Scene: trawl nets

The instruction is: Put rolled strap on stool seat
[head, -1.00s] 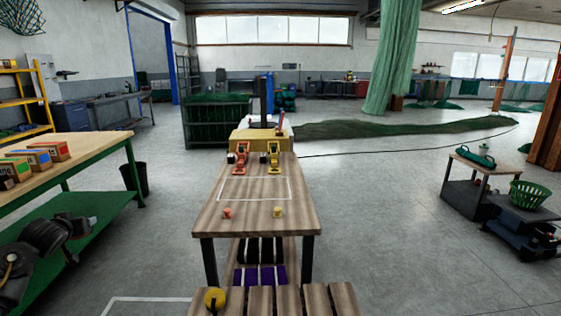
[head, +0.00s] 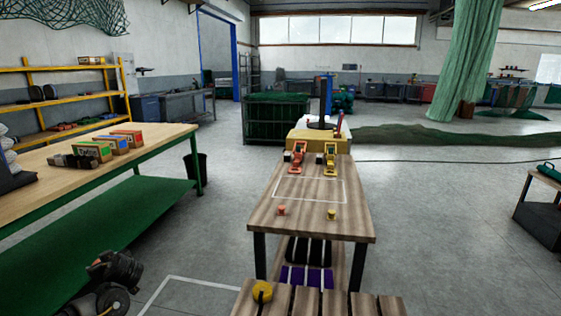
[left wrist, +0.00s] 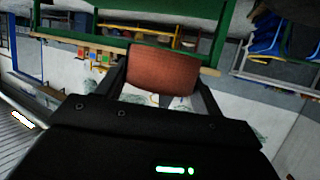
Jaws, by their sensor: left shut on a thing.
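My left gripper (left wrist: 162,84) is shut on a reddish-brown, rounded thing (left wrist: 164,66), which looks like the rolled strap. The strap sits between the two dark fingers in the left wrist view. In the head view part of my left arm shows at the lower left, but the strap cannot be made out there. I cannot tell whether this is the stool. My right gripper is not in view.
A wooden table (head: 310,222) in the middle bears small red (head: 281,210) and yellow (head: 332,214) pieces and two clamp-like tools. A green-framed workbench (head: 60,158) with boxes (head: 127,138) stands at left. Open floor lies between them and at right.

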